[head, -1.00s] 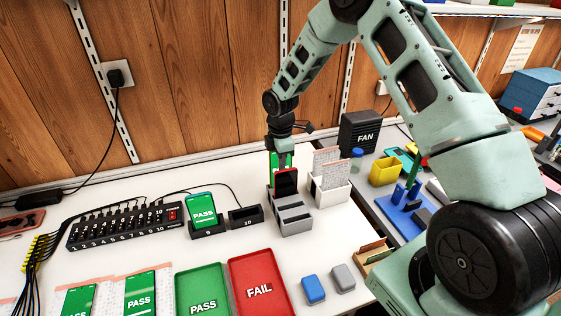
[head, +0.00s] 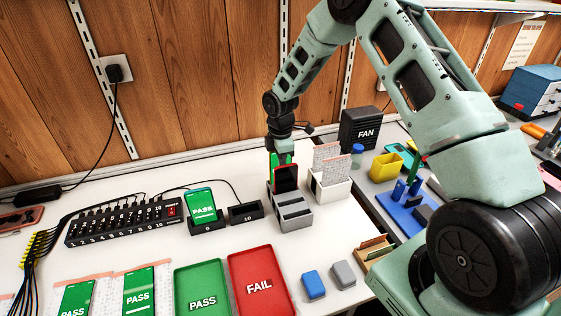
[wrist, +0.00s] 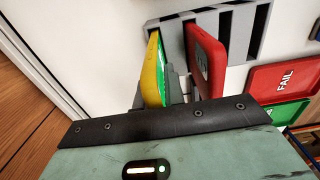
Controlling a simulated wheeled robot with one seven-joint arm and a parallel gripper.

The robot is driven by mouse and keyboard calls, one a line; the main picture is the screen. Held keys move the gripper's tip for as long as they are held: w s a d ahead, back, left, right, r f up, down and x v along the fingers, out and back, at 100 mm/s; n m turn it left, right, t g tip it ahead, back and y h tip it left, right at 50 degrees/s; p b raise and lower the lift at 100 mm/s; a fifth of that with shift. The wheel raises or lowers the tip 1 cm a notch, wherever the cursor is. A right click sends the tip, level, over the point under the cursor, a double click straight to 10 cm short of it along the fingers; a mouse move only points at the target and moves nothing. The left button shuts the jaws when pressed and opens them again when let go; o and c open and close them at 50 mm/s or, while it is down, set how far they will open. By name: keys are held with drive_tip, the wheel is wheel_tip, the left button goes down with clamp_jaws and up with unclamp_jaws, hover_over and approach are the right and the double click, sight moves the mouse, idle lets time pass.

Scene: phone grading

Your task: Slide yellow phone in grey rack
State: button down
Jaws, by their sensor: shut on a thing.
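The yellow phone (wrist: 152,72), with a lit green screen, is between my gripper's fingers. In the head view its green screen (head: 273,160) shows at the back of the grey rack (head: 293,212). My gripper (head: 282,150) is shut on it, above the rack's back end. In the wrist view the phone stands upright at the end slot of the grey rack (wrist: 243,28); how deep it sits is hidden. A red phone (wrist: 205,60) stands in the rack beside it, and also shows in the head view (head: 286,178).
A white holder (head: 332,190) with speckled cards stands close to the right of the rack. A black dock (head: 245,213) marked 10 is to its left. A green PASS tray (head: 202,290) and red FAIL tray (head: 262,284) lie in front. A black fan box (head: 360,130) is behind right.

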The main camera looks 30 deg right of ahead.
idle(0.4)
drive_tip(key=shift+f+b, duration=0.5)
drive_tip(key=shift+f, duration=0.4)
drive_tip(key=c, duration=1.4)
unclamp_jaws()
drive_tip(key=shift+r+p, duration=2.7)
drive_tip(key=shift+r, duration=0.85)
